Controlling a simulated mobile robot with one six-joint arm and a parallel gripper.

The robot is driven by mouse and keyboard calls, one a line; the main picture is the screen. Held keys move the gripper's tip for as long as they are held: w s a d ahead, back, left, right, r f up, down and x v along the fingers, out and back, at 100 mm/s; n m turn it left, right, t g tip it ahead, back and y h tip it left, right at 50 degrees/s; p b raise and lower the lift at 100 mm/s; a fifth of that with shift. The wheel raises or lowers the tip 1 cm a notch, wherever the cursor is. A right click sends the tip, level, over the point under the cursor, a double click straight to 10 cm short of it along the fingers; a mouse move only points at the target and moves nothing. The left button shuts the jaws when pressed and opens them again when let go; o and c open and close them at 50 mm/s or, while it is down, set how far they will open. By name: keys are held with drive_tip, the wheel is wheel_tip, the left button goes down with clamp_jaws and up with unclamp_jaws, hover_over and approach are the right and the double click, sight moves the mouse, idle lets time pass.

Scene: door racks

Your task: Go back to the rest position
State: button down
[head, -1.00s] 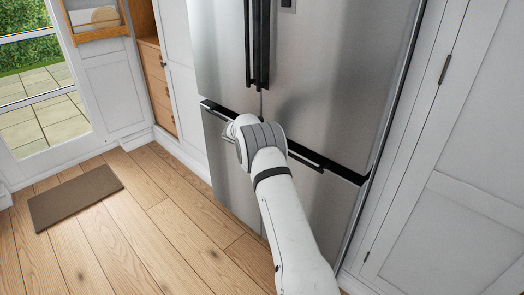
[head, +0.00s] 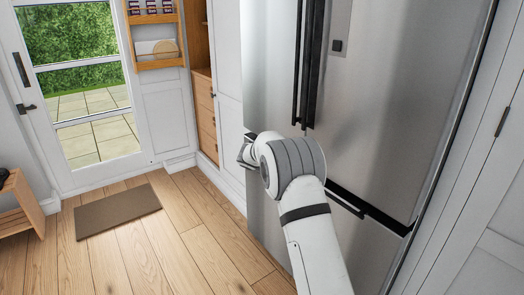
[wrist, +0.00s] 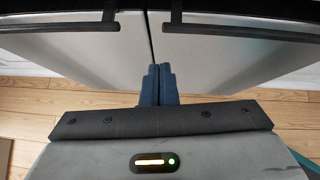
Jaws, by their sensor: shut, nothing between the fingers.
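My gripper shows in the wrist view (wrist: 159,84) with its two blue-grey fingers pressed together and nothing between them. It is in front of the lower part of the steel fridge (head: 390,110), near the seam between the two lower fronts (wrist: 215,65). Dark bar handles (wrist: 245,32) run across the top of that view, apart from the fingers. In the head view my white arm reaches up from the bottom edge and its wrist hides part of the fridge's lower left; the fingertips are hidden there. The fridge doors look shut.
A glazed door (head: 75,90) stands at the far left, with a brown mat (head: 118,210) on the wooden floor before it. A wooden bench or shelf (head: 20,205) is at the left edge. White cabinets (head: 490,240) flank the fridge. The floor between mat and fridge is clear.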

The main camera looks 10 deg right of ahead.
wheel_tip(320, 180, up, 11)
drive_tip(key=n+t+y+p, duration=0.1)
drive_tip(key=n+t+p, duration=0.1)
drive_tip(key=n+t, duration=0.3)
drive_tip(key=s+a+r+n+t+y+p, duration=0.1)
drive_tip(key=s+a+r+n+y+p, duration=0.2)
drive_tip(key=r+n, duration=0.5)
drive_tip(key=s+a+r+n+t+y, duration=0.1)
drive_tip(key=s+a+r+n+y, duration=0.4)
drive_tip(key=n, duration=0.5)
drive_tip(key=s+a+r+n+g+y+p, duration=0.15)
drive_tip(key=s+n+g+p, duration=0.3)
drive_tip(key=s+n, duration=1.35)
drive_tip(key=s+d+f+n+g+h, duration=0.1)
drive_tip(key=s+d+f+n+g, duration=0.1)
drive_tip(key=s, duration=0.9)
drive_tip(key=s+d+f+n+g+h+p, duration=0.1)
drive_tip(key=s+d+f+n+g, duration=0.1)
drive_tip(key=s, duration=0.9)
drive_tip(key=shift+d+f+n+g, duration=0.3)
drive_tip(key=shift+d+n+g, duration=0.25)
drive_tip(key=shift+n, duration=0.35)
drive_tip(key=shift+h, duration=0.25)
